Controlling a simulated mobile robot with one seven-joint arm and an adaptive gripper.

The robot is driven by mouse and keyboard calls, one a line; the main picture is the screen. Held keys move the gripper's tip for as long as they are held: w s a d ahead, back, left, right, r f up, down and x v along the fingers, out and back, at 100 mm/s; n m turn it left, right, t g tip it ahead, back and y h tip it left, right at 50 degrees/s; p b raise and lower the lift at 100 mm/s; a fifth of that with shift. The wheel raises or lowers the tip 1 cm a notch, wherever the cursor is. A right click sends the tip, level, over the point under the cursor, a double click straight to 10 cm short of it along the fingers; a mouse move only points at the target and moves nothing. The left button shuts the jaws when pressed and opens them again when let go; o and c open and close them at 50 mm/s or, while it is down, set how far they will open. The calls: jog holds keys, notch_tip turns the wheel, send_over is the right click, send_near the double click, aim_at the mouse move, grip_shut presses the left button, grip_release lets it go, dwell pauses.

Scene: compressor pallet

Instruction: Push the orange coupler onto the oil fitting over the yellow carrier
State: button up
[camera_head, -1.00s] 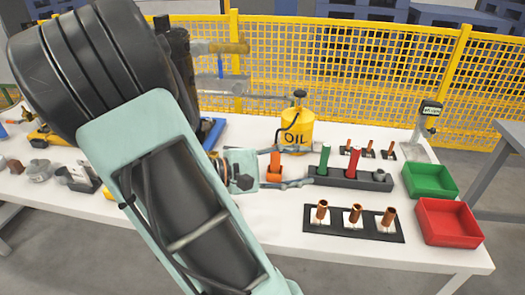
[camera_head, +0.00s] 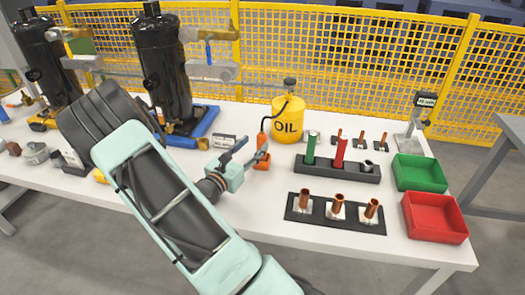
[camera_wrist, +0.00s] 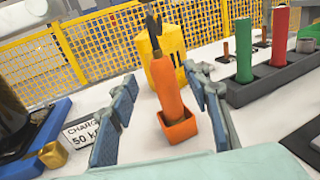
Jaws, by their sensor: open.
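The orange coupler (camera_wrist: 168,92) stands upright in an orange square holder (camera_wrist: 180,130), with a dark hose at its top. In the head view the coupler (camera_head: 262,140) stands left of the yellow oil can (camera_head: 287,122). My gripper (camera_wrist: 165,108) is open and empty, with one finger on each side of the coupler; whether either finger touches it I cannot tell. In the head view my gripper (camera_head: 254,152) is low over the table at the coupler. The yellow carrier (camera_head: 42,124) is under the left black compressor (camera_head: 47,65). I cannot make out the oil fitting.
A second black compressor (camera_head: 162,65) stands on a blue carrier (camera_head: 198,127). A sign (camera_wrist: 82,133) is left of my gripper. A dark rack (camera_head: 338,171) with green and red tubes is to the right. Green (camera_head: 420,172) and red (camera_head: 433,216) bins stand at the right end.

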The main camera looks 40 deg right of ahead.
aim_at(259, 141)
jog(key=x, duration=0.5)
jog(key=shift+d+f+b, duration=0.2)
jog(key=shift+d+b, duration=0.1)
jog(key=shift+d, duration=0.1)
grip_shut()
